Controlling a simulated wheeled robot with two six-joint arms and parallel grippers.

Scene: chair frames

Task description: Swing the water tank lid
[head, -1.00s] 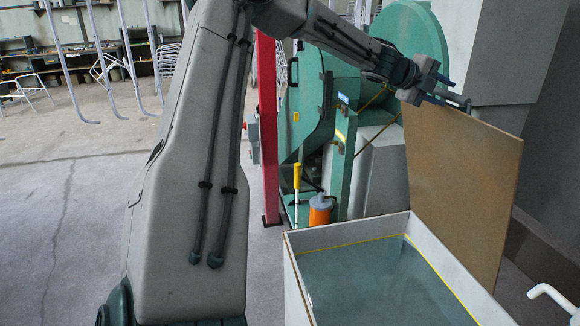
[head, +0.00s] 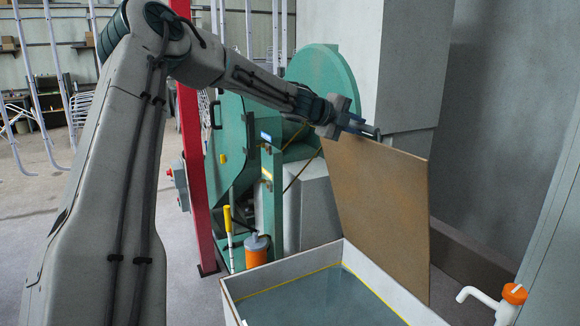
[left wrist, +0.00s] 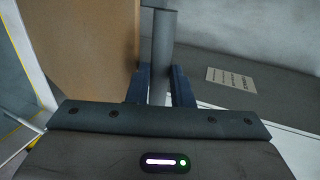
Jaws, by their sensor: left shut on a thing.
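The water tank (head: 392,284) is a white-walled open box with a yellow line inside and water in it, at the lower middle of the head view. Its brown lid (head: 380,205) stands steeply raised along the tank's right side. My left gripper (head: 366,130) is at the lid's top edge. In the left wrist view, its dark fingers (left wrist: 160,88) are on both sides of a grey bar-like handle (left wrist: 165,38), shut on it. The lid (left wrist: 85,45) fills the left of that view. My right gripper is not in view.
A green machine (head: 235,150) and a red post (head: 190,130) stand behind the tank. An orange container (head: 256,252) is close to the tank's far left corner. A white pipe with an orange cap (head: 514,294) is at the lower right. A grey wall (head: 490,120) rises behind the lid.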

